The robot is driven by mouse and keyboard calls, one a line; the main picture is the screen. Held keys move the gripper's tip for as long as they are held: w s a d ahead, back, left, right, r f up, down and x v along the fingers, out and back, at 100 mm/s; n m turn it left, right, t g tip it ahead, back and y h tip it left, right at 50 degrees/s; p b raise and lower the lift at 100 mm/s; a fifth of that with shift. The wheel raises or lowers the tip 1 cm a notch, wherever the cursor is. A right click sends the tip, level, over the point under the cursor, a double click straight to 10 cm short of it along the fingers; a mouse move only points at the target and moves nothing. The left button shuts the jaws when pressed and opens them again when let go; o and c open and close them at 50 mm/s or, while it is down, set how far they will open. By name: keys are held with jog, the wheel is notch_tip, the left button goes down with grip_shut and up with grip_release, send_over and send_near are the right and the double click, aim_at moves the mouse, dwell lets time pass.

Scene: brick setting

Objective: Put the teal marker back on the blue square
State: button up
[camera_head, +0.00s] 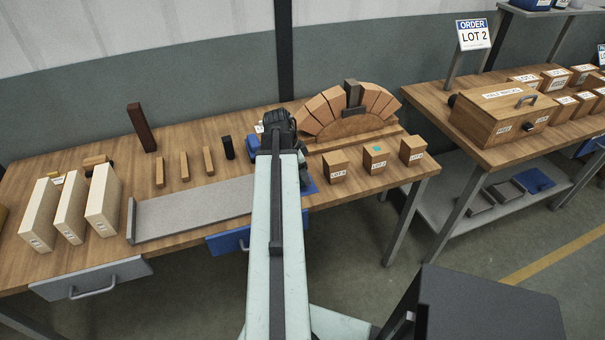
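A small teal patch, which looks like the teal marker (374,149), lies on top of the middle of three small wooden boxes on the bench. A blue square (309,187) shows at the bench's front, just right of my arm; part of it is hidden behind the arm. My gripper (279,128) is at the far end of my arm, over the bench between the blue square and the back wall, left of the marker. Its fingers are dark and partly hidden, so I cannot tell whether they are open or shut.
The marked middle box (375,162) stands between two similar boxes. A brick arch (345,113) stands behind them. A grey tray (190,207), cream blocks (70,215) and several small upright bricks fill the left. Another bench (430,95) stands right, across a gap.

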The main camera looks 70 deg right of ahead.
jog(key=shift+r, duration=0.1)
jog(key=p+v, duration=1.1)
jog(key=v, duration=0.1)
jog(key=shift+p, duration=0.3)
jog(key=shift+w, duration=0.1)
jog(key=w+a+n+t, duration=0.2)
jog(key=w+a+n, duration=1.2)
jog(key=w+a, duration=1.1)
jog(key=w+a+n, duration=0.2)
jog(key=a+n, duration=0.2)
jog(key=a, duration=0.6)
jog(key=w+a+n+y, duration=0.1)
jog(key=w+a+n, duration=0.2)
jog(key=a, duration=0.7)
jog(key=w+a+f+n+y, duration=0.1)
jog(key=w+a+n, duration=0.1)
jog(key=a+n, duration=0.5)
jog(key=a, duration=0.4)
jog(key=shift+w+t, duration=0.25)
jog(key=shift+t, duration=0.05)
